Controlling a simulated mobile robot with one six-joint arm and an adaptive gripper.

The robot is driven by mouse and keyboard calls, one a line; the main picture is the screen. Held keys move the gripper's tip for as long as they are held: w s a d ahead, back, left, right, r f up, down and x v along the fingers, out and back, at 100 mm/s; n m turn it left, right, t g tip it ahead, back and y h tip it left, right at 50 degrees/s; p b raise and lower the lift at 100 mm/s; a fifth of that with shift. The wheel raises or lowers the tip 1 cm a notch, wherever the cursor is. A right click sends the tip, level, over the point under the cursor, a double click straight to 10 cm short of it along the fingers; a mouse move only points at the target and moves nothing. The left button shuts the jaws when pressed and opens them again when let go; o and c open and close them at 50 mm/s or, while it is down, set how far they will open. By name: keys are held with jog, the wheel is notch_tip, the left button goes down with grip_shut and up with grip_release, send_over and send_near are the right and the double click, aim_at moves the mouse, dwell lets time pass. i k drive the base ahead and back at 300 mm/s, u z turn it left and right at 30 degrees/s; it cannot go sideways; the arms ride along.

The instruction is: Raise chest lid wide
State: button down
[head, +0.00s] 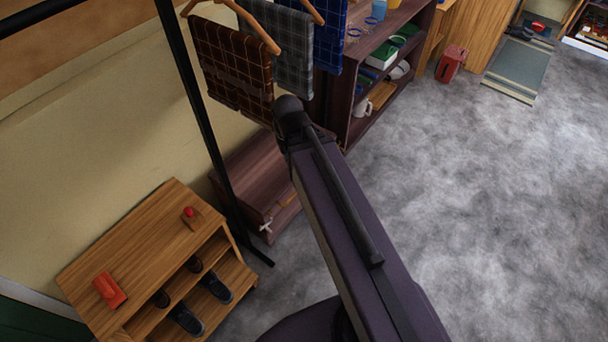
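A dark reddish-brown wooden chest (243,172) stands on the floor against the wall, under the clothes rack. Its lid looks down, though my arm and the hanging cloths hide part of the top and the right end. A small pale fitting (265,227) shows low at its near end. My dark arm crosses the middle of the head view and passes in front of the chest's right side. My gripper cannot be made out in this view.
A black rack post (204,125) stands in front of the chest, with checked cloths (232,66) hanging above. A wooden shoe bench (150,250) stands at lower left, with a red object (109,290) on top. A bookshelf (345,95) stands behind. Grey floor (480,200) is clear on the right.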

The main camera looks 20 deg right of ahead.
aim_at(257, 172)
jog(key=u, duration=0.3)
jog(key=k, duration=1.25)
jog(key=z, duration=0.35)
jog(key=i, duration=1)
jog(key=z, duration=0.05)
